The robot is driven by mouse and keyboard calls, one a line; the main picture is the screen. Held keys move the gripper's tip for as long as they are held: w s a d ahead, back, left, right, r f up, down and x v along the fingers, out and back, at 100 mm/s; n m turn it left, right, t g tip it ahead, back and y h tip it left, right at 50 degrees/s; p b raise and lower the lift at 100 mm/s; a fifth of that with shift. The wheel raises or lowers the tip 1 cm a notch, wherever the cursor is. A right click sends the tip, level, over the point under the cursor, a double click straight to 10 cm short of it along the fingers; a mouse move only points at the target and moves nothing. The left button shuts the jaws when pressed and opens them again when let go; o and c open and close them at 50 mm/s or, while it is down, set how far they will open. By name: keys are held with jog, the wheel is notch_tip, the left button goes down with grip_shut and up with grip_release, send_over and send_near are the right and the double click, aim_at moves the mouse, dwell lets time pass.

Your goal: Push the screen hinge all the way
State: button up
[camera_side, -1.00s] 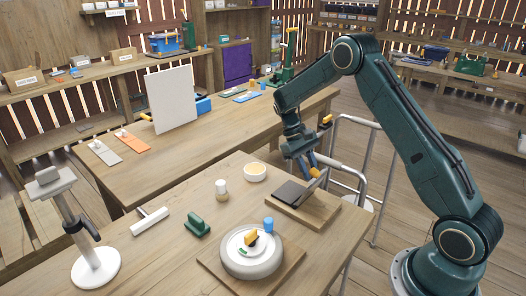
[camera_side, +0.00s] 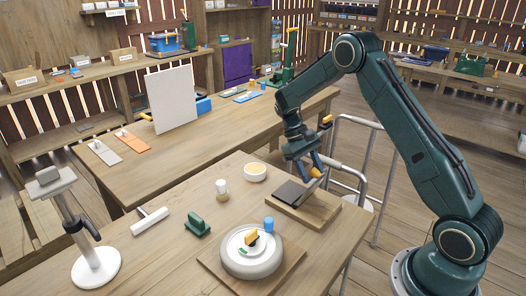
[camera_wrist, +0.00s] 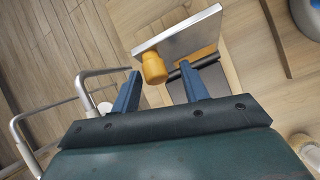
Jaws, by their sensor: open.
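The hinged screen stands on a wooden board (camera_side: 312,213) at the right side of the near table. Its dark base plate (camera_side: 289,192) lies flat, and its thin grey panel (camera_side: 313,187) stands tilted up at the right. In the wrist view the panel (camera_wrist: 185,37) is a silvery slab with an orange knob (camera_wrist: 154,68), and part of the dark plate (camera_wrist: 210,82) shows beyond. My gripper (camera_wrist: 161,72) is open, with its two blue fingers on either side of the knob. I cannot tell whether they touch it. In the side view my gripper (camera_side: 314,167) is just above the panel.
A cream bowl (camera_side: 255,173) is behind left. A metal rail frame (camera_side: 375,160) stands close beyond the table's right edge.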

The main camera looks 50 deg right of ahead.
jog(key=shift+s, duration=0.7)
jog(key=s, duration=0.1)
jog(key=s+f, duration=0.1)
jog(key=s, duration=0.2)
jog(key=shift+s+f, duration=0.25)
jog(key=shift+f, duration=0.05)
jog(key=shift+s+f+t, duration=0.8)
jog(key=shift+s+t, duration=0.05)
jog(key=shift+t, duration=0.45)
jog(key=shift+s+f+t, duration=0.3)
jog(key=shift+f+t, duration=0.25)
jog(key=shift+t, duration=0.25)
jog(key=shift+s+f+t, duration=0.3)
jog(key=shift+f+t, duration=0.2)
jog(key=shift+t, duration=0.3)
notch_tip(320, 180, up, 14)
jog(key=s+a+r+n+t, duration=0.1)
jog(key=s+a+r+t, duration=0.1)
jog(key=s+a+r, duration=0.2)
jog(key=s+a+r+n+t, duration=0.1)
jog(key=s+a+r, duration=0.3)
jog(key=a+r, duration=0.4)
jog(key=shift+s+a+r+t+h, duration=0.3)
jog(key=shift+a+r+t, duration=0.1)
jog(key=shift+a+t, duration=0.35)
jog(key=shift+w, duration=0.15)
